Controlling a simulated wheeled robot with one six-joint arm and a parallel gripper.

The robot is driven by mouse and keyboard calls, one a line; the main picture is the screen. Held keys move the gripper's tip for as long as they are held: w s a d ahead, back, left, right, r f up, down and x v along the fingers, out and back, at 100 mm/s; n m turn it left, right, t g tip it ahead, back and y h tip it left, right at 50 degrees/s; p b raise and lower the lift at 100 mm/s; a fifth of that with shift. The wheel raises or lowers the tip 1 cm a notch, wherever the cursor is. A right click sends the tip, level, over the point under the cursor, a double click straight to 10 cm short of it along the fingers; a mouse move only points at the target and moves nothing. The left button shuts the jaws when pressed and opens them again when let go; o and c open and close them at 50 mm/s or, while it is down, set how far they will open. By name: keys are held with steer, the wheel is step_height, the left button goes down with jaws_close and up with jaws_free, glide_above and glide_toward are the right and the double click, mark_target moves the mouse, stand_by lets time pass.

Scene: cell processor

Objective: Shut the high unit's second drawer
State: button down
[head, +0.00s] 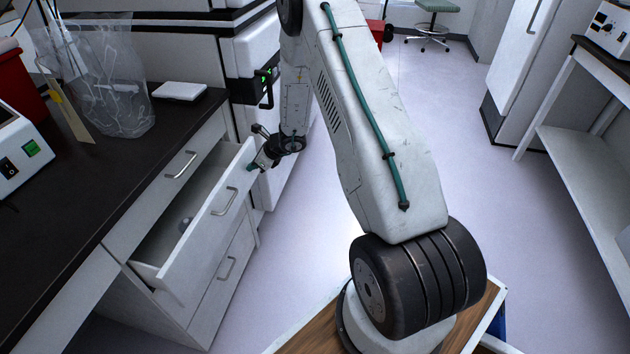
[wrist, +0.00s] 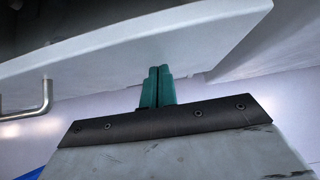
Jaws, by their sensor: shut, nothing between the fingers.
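The high unit's second drawer (head: 192,248) is pulled out, below a shut top drawer (head: 160,185). A small pale object (head: 185,224) lies inside it. Its bar handle (head: 225,202) is on the front, and a handle also shows at the left of the wrist view (wrist: 30,115). My gripper (head: 252,168) is at the far end of the drawer front, near its upper corner and away from the handle. In the wrist view its teal fingers (wrist: 156,72) are together and empty, with their tips at the white front panel (wrist: 130,58). I cannot tell whether they touch it.
Another shut drawer (head: 222,280) is below the open one. A dark worktop (head: 75,200) carries a clear bag (head: 112,100) and a white box (head: 180,91). A tall white machine (head: 255,50) stands beyond the unit. The floor to the right (head: 450,150) is clear.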

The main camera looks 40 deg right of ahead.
steer(key=w+a, duration=0.3)
steer(key=w, duration=0.2)
steer(key=w+a, duration=0.2)
steer(key=w, duration=0.1)
steer(key=shift+w+a, duration=0.2)
steer(key=shift+a, duration=0.15)
steer(key=shift+w+r, duration=0.1)
steer(key=shift+w, duration=0.05)
steer(key=shift+w+a+r, duration=0.15)
steer(key=shift+a, duration=0.1)
steer(key=s+d+r, duration=0.2)
steer(key=s, duration=0.1)
steer(key=s+d+r, duration=0.2)
steer(key=s, duration=0.1)
steer(key=s+d+r, duration=0.2)
steer(key=s, duration=0.1)
steer(key=shift+s+d+r, duration=0.3)
steer(key=shift+s+d, duration=0.05)
steer(key=shift+s, duration=0.05)
